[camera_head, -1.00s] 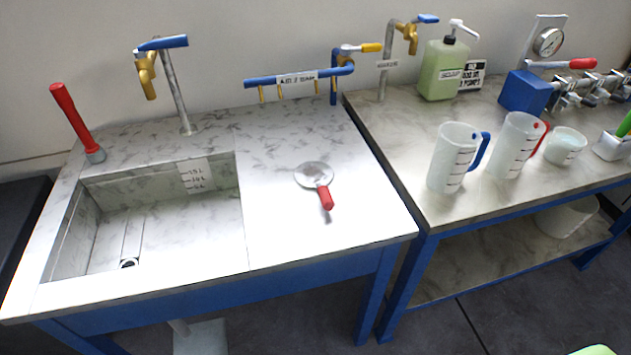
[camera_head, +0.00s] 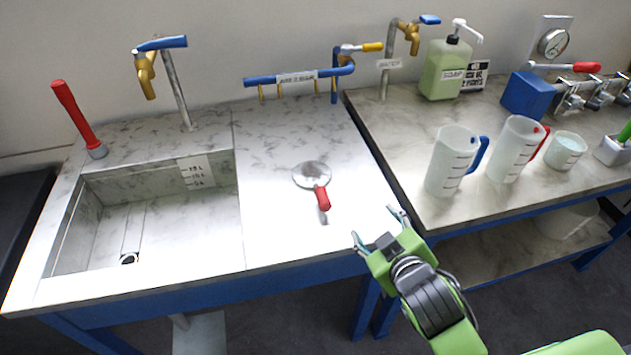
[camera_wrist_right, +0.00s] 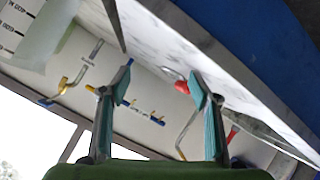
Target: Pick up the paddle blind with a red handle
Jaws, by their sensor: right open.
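The paddle blind (camera_head: 311,175) lies on the marble sink counter, right of the basin. It has a round metal disc and a red handle (camera_head: 322,198) that points toward the front edge. My right gripper (camera_head: 378,226) is open and empty near the counter's front right corner, to the right of and nearer than the handle. In the right wrist view the spread fingers (camera_wrist_right: 161,85) show, with a red handle end (camera_wrist_right: 182,87) beside the right finger, apparently farther off. My left gripper is not in view.
Measuring jugs (camera_head: 453,163) and a soap bottle (camera_head: 446,68) stand on the right table. Taps and a blue pipe (camera_head: 288,79) line the back. The counter around the blind is clear.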

